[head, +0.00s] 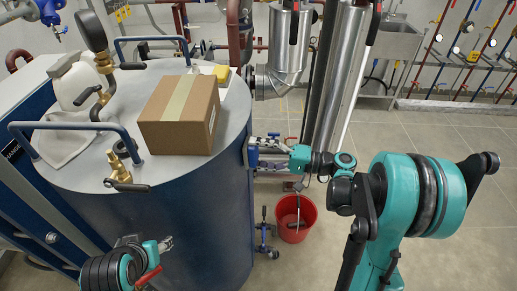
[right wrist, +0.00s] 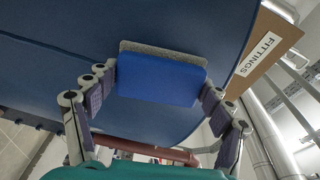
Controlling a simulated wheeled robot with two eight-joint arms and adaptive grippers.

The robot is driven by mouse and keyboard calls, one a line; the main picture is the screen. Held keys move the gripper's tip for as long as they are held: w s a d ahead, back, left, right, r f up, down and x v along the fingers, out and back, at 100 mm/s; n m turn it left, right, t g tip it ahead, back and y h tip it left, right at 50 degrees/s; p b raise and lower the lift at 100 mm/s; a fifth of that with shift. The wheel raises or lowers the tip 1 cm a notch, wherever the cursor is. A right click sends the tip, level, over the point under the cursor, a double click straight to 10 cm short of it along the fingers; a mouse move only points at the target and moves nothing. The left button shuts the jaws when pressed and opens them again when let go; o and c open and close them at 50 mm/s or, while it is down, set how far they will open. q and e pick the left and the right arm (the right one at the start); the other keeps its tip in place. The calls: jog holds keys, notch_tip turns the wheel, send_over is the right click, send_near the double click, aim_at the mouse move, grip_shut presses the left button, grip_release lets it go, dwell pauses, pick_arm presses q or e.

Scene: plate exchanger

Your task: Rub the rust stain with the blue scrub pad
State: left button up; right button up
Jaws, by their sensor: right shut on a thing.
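The blue scrub pad (right wrist: 160,80), with a grey scouring layer on its far side, is between the fingers of my right gripper (head: 262,149). In the head view the pad (head: 253,153) is at the right side of the blue tank (head: 190,215). Its grey layer faces the tank's wall; I cannot tell whether it touches. My left gripper (head: 165,243) is low in front of the tank, with nothing visible in it; its finger opening is too small to tell. No rust stain shows in either view.
A cardboard box (head: 179,115), a yellow block (head: 221,73), a white jug (head: 80,85), blue handles and brass valves are on the tank top. A red bucket (head: 294,217) stands on the floor below my right gripper. Vertical pipes (head: 333,90) rise behind. Open floor lies at right.

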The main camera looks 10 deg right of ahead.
jog(key=shift+v, duration=3)
jog(key=shift+b+v, duration=0.35)
jog(key=shift+v, duration=1.15)
